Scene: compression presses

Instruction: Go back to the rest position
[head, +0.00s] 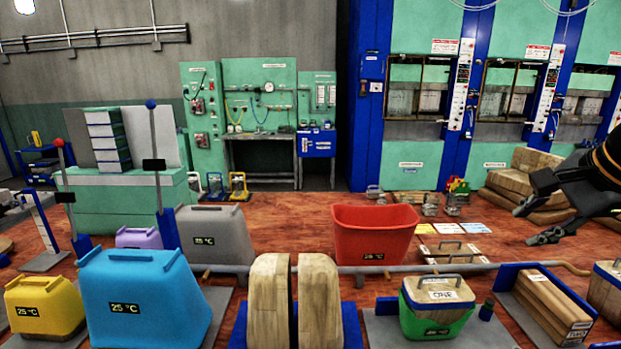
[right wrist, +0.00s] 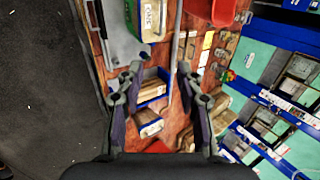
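My right gripper (head: 530,224) comes in from the right edge in the head view, above the right part of the table. Its dark fingers are spread apart with nothing between them. In the right wrist view the gripper (right wrist: 160,76) also shows two separated fingers, with wooden blocks (right wrist: 150,106) well beyond them. It touches nothing that I can see. My left gripper is not in the head view.
Below the gripper are a blue tray of wooden blocks (head: 548,306) and a green box with a wooden lid (head: 437,308). A red bin (head: 374,236) stands to the left. Blue and yellow containers fill the left front. Green presses (head: 420,170) stand behind.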

